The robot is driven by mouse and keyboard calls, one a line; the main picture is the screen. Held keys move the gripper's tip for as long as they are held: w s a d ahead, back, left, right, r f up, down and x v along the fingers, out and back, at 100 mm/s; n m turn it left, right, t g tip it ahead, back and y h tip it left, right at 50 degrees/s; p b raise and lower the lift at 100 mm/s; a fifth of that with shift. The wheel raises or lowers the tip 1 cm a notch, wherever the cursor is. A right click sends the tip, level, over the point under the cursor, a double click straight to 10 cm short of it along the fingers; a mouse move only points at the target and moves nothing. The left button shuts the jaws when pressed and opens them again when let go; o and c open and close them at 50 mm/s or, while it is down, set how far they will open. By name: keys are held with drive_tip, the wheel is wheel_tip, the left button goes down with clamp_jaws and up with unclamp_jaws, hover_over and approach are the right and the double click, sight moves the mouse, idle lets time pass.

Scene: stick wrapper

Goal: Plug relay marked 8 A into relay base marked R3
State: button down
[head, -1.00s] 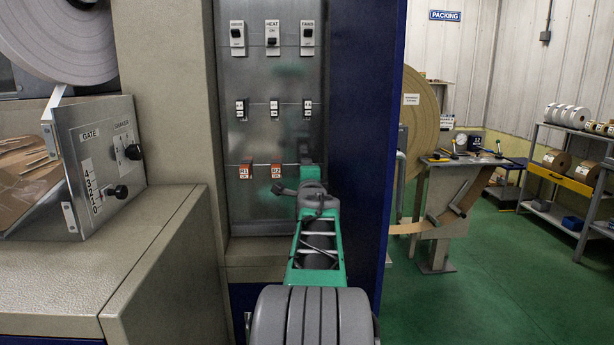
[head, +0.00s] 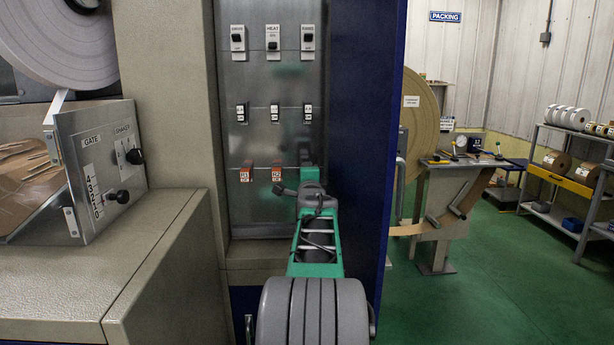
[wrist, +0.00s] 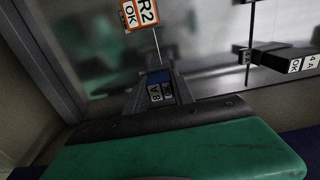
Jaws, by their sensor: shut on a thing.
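In the wrist view a small relay with a white label reading 8 A (wrist: 160,93) sits between the fingers of my gripper (wrist: 156,80), which is shut on it. In the head view my gripper (head: 306,160) is at the metal panel, at the right end of the lower row. The orange-labelled R1 (head: 246,174) and R2 (head: 277,173) are to its left. R2 also shows at the top of the wrist view (wrist: 140,13). No R3 mark is visible; my gripper and arm cover that part of the panel. I cannot tell whether the relay touches a base.
A dark block marked 4 A (wrist: 295,62) juts out at right in the wrist view. Above are a row of small black-and-white devices (head: 275,112) and switches marked drive, heat and fans (head: 272,42). A blue panel (head: 360,140) stands close right; a beige ledge (head: 150,235) is left.

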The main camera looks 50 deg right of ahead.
drive_tip(key=c, duration=1)
unclamp_jaws()
drive_tip(key=b+v, duration=0.1)
drive_tip(key=v, duration=0.6)
drive_tip(key=shift+s+a, duration=0.25)
